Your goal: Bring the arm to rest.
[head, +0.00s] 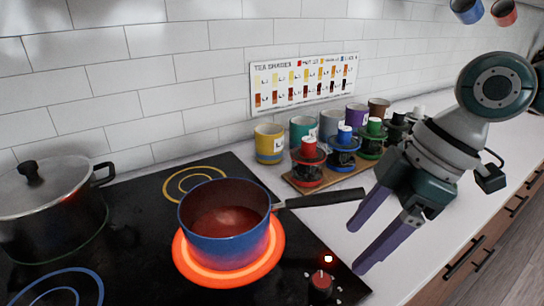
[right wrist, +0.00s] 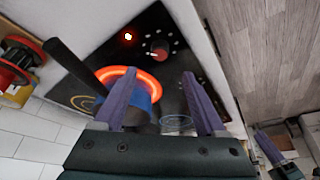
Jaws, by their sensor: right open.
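My right arm reaches in from the right in the head view. Its gripper (head: 356,248) is open, with two purple fingers apart and nothing between them. It hangs over the counter beside the right edge of the cooktop, below the saucepan's black handle (head: 325,199). In the right wrist view the open fingers (right wrist: 158,76) point towards the cooktop (right wrist: 175,50).
A blue saucepan (head: 205,221) with reddish contents sits on a glowing burner (head: 188,262). A knob (head: 320,284) is near a lit red light. A lidded pot (head: 45,215) stands left.

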